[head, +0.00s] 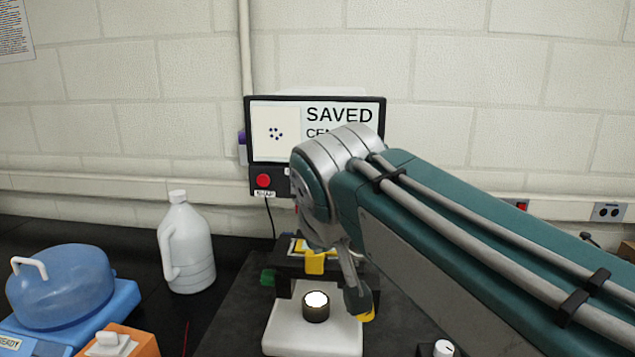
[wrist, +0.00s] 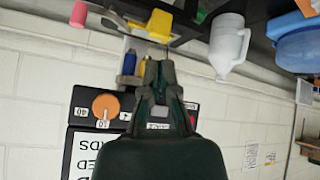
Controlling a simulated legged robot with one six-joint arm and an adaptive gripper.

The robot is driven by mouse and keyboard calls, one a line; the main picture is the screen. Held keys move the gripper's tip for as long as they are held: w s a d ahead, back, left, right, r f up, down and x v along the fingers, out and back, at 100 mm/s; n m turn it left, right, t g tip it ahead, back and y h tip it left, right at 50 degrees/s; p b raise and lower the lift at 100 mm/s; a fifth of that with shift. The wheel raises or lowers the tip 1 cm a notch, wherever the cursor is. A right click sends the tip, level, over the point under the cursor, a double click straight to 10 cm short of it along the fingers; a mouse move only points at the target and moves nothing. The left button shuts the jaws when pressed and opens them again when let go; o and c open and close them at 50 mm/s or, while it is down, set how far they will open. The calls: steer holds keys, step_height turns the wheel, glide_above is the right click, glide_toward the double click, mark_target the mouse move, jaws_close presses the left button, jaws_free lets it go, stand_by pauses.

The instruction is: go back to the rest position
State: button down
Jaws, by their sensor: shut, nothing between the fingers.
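In the wrist view, which looks upside down, my gripper (wrist: 154,65) shows with its fingers together and nothing between them. It is in front of the dark control panel below the screen, near an orange knob (wrist: 105,106). I cannot tell whether it touches anything.
The screen (head: 346,110) reads "SAVED" and is partly covered by my arm. A red button (head: 263,181) sits below it. A white jug (head: 187,245), a blue domed container (head: 62,285) and an orange box (head: 115,342) stand left. The black bench is clear beside the jug.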

steer(key=s+d+f+m+g+h, duration=0.1)
steer(key=s+d+f+m, duration=0.4)
steer(key=s+d+f, duration=1)
step_height(320, 180, down, 4)
steer(key=shift+s+d+g, duration=0.25)
steer(key=shift+d+g, duration=0.55)
steer(key=shift+d, duration=0.05)
